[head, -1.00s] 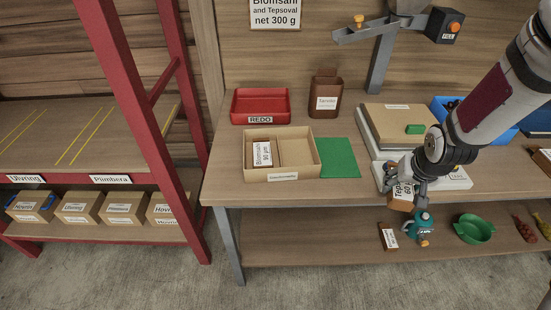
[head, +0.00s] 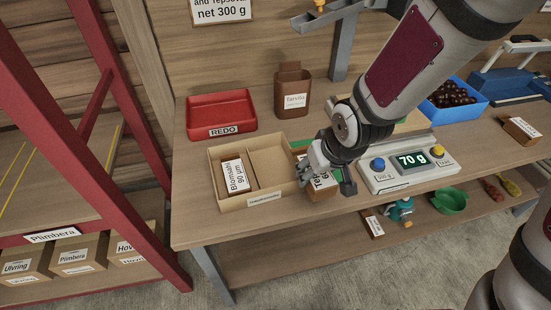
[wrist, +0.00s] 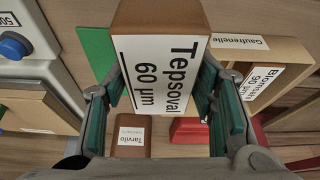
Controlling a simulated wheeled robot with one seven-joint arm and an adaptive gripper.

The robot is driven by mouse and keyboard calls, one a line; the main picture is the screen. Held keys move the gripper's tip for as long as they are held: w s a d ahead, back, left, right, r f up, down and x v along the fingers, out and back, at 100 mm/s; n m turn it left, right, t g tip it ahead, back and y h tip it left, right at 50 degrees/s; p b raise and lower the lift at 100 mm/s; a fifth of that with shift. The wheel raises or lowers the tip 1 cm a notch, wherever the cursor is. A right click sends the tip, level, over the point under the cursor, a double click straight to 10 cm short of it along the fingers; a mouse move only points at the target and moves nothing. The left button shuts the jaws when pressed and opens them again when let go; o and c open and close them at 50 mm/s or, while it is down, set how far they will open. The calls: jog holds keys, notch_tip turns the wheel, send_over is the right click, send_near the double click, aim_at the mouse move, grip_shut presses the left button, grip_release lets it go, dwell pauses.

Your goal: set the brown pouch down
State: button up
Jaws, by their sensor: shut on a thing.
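The brown pouch (head: 319,188), a boxy packet with a white "Tepsoval 60 µm" label, is held in my gripper (head: 328,174). In the wrist view the two teal-padded fingers of my gripper (wrist: 165,85) are shut on either side of the pouch (wrist: 160,20). The pouch is beside the right wall of the two-part tray (head: 262,201), over the area of a green mat (head: 301,145). The mat (wrist: 97,50) is mostly hidden in the head view. I cannot tell whether the pouch touches the surface below it.
The tray's left part holds a "Blomsani 90 µm" packet (head: 235,175); its right part is empty. A scale (head: 388,183) reading 70 g stands close on the right.

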jog(key=w+a+f+b, duration=0.1)
jog(key=w+a+b, duration=0.1)
jog(key=a, duration=0.1)
jog(key=w+a+f+b, duration=0.2)
jog(key=w+a, duration=0.1)
jog(key=w+a+f+b, duration=0.1)
jog(key=w+a+b, duration=0.1)
jog(key=w+a, duration=0.1)
jog(key=shift+w+a+f, duration=0.1)
jog(key=shift+a+f, duration=0.15)
jog(key=shift+f, duration=0.05)
jog(key=shift+f+b, duration=0.55)
jog(key=shift+f, duration=0.15)
jog(key=o, duration=1)
jog(key=shift+o, duration=0.2)
